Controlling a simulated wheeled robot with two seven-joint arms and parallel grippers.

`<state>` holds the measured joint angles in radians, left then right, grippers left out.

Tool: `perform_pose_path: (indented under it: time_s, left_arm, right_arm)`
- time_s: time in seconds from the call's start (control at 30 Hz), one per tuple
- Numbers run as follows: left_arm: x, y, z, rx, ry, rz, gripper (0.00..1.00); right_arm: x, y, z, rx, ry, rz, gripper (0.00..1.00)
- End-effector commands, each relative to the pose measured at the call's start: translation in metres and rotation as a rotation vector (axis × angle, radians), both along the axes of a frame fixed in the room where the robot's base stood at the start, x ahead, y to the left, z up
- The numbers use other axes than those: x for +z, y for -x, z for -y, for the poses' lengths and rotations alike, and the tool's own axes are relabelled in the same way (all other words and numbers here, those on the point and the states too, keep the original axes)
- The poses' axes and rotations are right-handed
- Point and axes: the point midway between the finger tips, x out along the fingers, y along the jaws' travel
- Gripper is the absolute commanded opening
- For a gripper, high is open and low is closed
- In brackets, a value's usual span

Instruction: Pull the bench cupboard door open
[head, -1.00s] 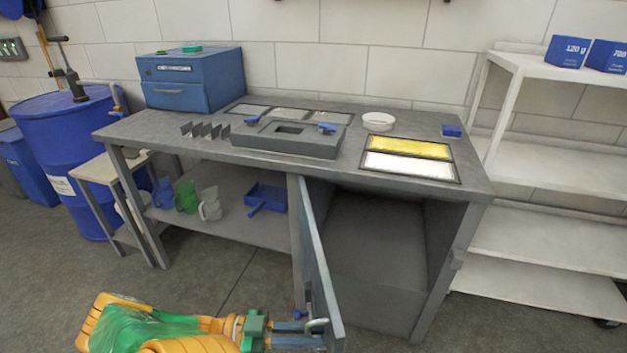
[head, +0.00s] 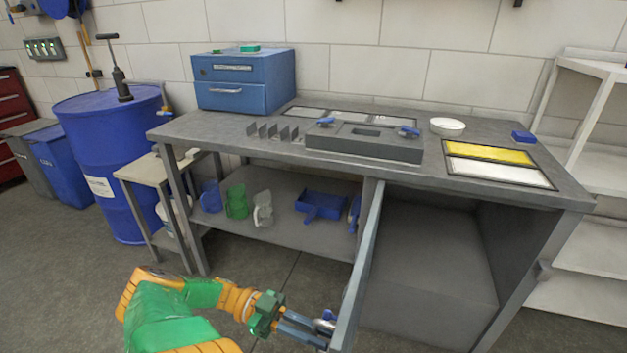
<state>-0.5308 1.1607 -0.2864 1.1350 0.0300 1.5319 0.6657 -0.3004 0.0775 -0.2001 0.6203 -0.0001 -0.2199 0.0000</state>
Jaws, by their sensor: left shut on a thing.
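The bench cupboard door (head: 361,265) stands swung open on the bench's right half, seen nearly edge-on. The cupboard inside (head: 430,260) is grey and looks empty. My left gripper (head: 322,326) is shut on the door handle (head: 326,322) near the door's lower free edge, on the door's outer face. Part of the handle is hidden by the fingers. My right gripper is not in view.
The workbench (head: 225,135) carries a blue drawer box (head: 243,82), a grey fixture (head: 365,145) and a white dish (head: 447,126). Mugs and a blue tray (head: 320,204) sit on its open shelf. A blue barrel (head: 110,160) stands left; white shelving (head: 585,200) stands right.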

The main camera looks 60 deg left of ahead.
Motion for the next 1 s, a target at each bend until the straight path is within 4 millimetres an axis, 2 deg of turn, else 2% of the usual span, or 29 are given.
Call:
perform_pose_path:
  time_s: [0.33, 0.37, 0.4, 0.47, 0.77, 1.0]
  left_arm:
    - [-0.002, 0.001, 0.0, -0.001, -0.003, -0.004, 0.0]
    - [-0.002, 0.001, 0.0, -0.001, -0.003, -0.004, 0.2]
    - [-0.001, 0.001, 0.0, 0.0, -0.002, -0.004, 0.31]
    - [-0.001, 0.0, 0.0, 0.0, -0.003, -0.003, 0.45]
    - [-0.002, 0.001, -0.002, 0.001, -0.003, -0.002, 0.45]
    - [-0.007, 0.026, -0.043, 0.003, -0.007, -0.004, 0.45]
  right_arm:
    - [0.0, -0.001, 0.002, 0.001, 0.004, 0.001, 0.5]
    - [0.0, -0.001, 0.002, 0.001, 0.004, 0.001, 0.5]
    - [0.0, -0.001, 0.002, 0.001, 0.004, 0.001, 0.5]
    - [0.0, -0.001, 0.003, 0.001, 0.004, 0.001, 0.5]
    - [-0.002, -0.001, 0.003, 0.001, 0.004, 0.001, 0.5]
    - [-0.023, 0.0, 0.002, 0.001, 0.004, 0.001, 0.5]
